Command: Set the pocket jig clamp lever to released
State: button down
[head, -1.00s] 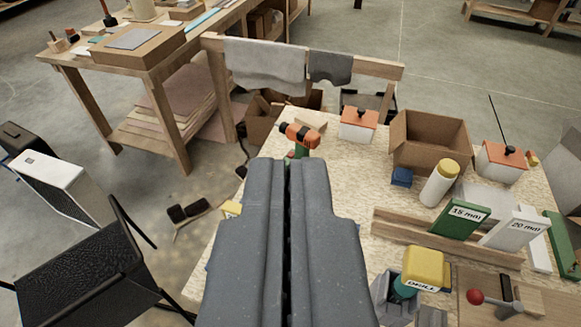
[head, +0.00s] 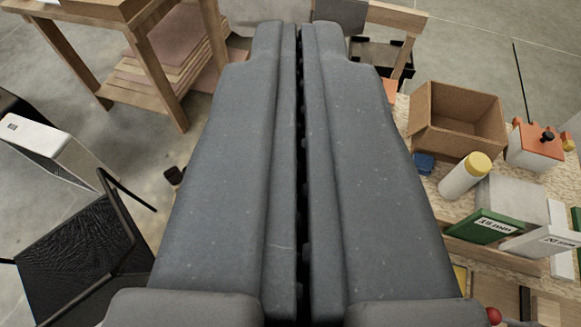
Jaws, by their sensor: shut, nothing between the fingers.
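My gripper (head: 299,30) is shut and empty, its long grey fingers pressed together up the middle of the view. It hides most of the chipboard table. A red ball (head: 494,316), likely the knob of the clamp lever, shows at the bottom right edge, partly cut off and close beside my gripper's right side. A wooden board (head: 555,310) lies to the right of it. The lever's arm and the rest of the jig are hidden or out of view, so I cannot tell the lever's position.
A black chair (head: 80,235) stands at the left. Bare floor shows between.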

jog(key=w+d+f+m+g+y+p, duration=0.1)
jog(key=w+f+m+g, duration=0.3)
jog(key=f, duration=0.9)
jog(key=w+d+f+m+g+y+p, duration=0.15)
jog(key=w+f+m, duration=0.4)
jog(key=f, duration=0.85)
jog(key=w+d+f+m+g+y+p, duration=0.1)
jog(key=w+f+m+g+p, duration=0.3)
jog(key=f, duration=0.9)
jog(key=w+a+f, duration=0.2)
jog(key=w+f, duration=0.2)
jog(key=w, duration=0.1)
jog(key=w+a+f+t+b, duration=0.1)
jog(key=w+a+f, duration=0.1)
jog(key=w+f, duration=0.2)
jog(key=shift+w+a+f+n, duration=0.3)
jog(key=shift+w+n, duration=0.05)
jog(key=shift+w, duration=0.3)
jog(key=shift+t+b, duration=0.25)
jog(key=shift+b, duration=0.1)
